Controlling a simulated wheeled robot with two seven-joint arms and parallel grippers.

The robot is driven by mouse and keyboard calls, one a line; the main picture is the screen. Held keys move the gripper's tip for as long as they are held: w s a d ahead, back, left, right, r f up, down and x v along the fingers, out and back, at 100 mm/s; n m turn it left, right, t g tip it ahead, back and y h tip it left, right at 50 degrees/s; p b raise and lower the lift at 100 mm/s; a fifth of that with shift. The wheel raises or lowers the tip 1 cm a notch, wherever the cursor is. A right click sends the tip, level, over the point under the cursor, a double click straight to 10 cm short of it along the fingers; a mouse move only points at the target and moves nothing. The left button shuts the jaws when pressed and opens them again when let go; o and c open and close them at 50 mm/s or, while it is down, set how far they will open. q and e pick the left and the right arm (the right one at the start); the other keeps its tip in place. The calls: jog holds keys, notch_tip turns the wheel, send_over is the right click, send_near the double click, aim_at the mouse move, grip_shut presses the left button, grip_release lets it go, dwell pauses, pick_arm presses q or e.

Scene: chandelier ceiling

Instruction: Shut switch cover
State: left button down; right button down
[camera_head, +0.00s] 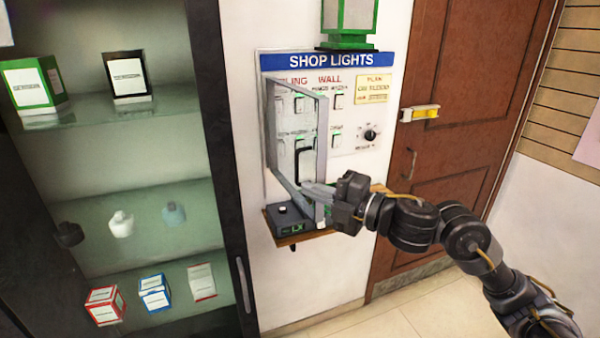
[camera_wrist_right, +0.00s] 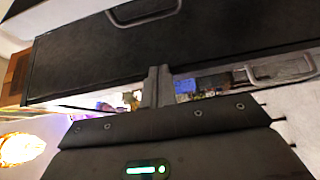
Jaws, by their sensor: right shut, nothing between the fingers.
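The switch cover (camera_head: 325,135) is a clear panel in a grey frame, with a dark handle (camera_head: 303,155) on it. It stands swung out from the left part of the SHOP LIGHTS wall panel (camera_head: 345,120), at an angle. Rows of white switches show behind and beside it. My right gripper (camera_head: 312,190) is shut and empty at the cover's lower outer corner; I cannot tell whether it touches the frame. In the right wrist view its closed fingers (camera_wrist_right: 158,85) point at dark surfaces. My left gripper is not in view.
A glass-shelved cabinet (camera_head: 120,160) stands at the left with boxes and bottles. A brown door (camera_head: 455,110) with a yellow-and-white latch (camera_head: 420,113) is at the right.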

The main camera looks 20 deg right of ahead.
aim_at(296, 176)
jog(key=w+p, duration=0.1)
jog(key=w, duration=0.1)
jog(key=w+a+p, duration=0.1)
jog(key=w, duration=0.1)
jog(key=w+p, duration=0.1)
jog(key=w, duration=0.1)
jog(key=shift+w+a, duration=0.4)
jog(key=shift+w+d+p, duration=0.15)
jog(key=shift+d+p, duration=0.2)
jog(key=shift+d, duration=0.05)
